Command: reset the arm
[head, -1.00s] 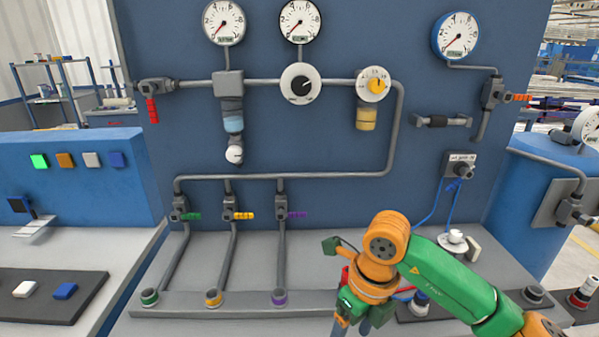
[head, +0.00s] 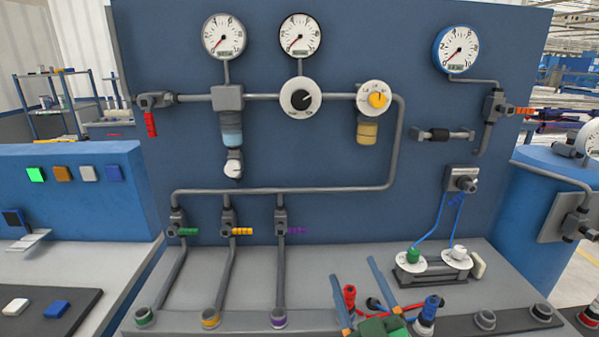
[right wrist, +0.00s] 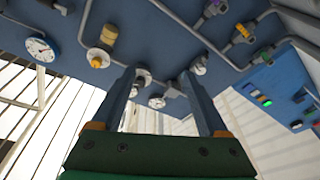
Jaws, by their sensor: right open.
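My right gripper (head: 354,272) shows at the bottom of the head view, right of centre. Its two grey-blue fingers point up and are spread apart, with nothing between them. In the right wrist view, the open fingers (right wrist: 156,76) point toward the blue panel and its gauges, seen tilted. The rest of my right arm is out of the head view. My left gripper is not in view.
The blue panel (head: 310,150) carries gauges, pipes and valves. The left bench top (head: 225,265) has pipes and ringed sockets.

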